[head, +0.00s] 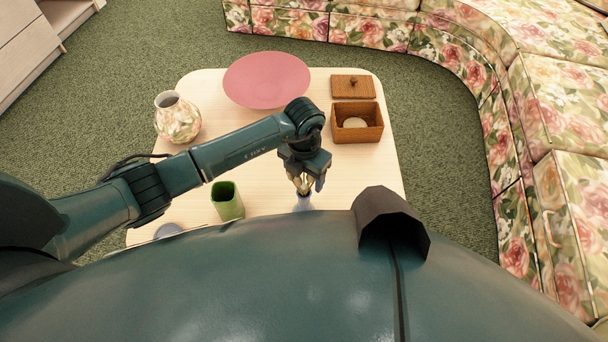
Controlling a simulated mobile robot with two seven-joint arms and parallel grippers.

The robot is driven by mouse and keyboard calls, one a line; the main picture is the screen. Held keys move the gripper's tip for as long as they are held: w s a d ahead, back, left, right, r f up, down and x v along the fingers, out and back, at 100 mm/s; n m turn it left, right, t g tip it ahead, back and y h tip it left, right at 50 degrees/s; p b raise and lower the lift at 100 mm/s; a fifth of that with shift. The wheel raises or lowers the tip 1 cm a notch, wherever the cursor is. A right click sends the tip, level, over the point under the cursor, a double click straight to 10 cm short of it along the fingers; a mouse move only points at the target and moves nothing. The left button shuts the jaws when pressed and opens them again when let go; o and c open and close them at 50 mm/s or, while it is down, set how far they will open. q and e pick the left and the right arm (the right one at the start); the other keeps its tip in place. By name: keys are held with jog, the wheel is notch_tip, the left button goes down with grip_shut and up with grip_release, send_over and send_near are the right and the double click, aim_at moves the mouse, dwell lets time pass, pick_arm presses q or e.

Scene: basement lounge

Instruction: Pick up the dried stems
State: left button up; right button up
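The dried stems (301,184) show as a small tan tuft at the mouth of a narrow blue-grey vase (303,203) near the table's front edge. My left gripper (305,182) points down right over the vase, with its fingertips at the stems. The gripper hides most of the stems, and I cannot tell whether the fingers are closed on them. The lower part of the vase is hidden by my body. My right gripper is not in view.
The pale wooden table (360,175) also holds a floral vase (178,118), a pink bowl (266,80), an open wooden box (357,122), its lid (353,86) and a green cup (227,201). A floral sofa (500,110) curves around the back and right.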

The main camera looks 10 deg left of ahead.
pick_arm(q)
jog(key=c, duration=0.7)
jog(key=shift+c, duration=0.2)
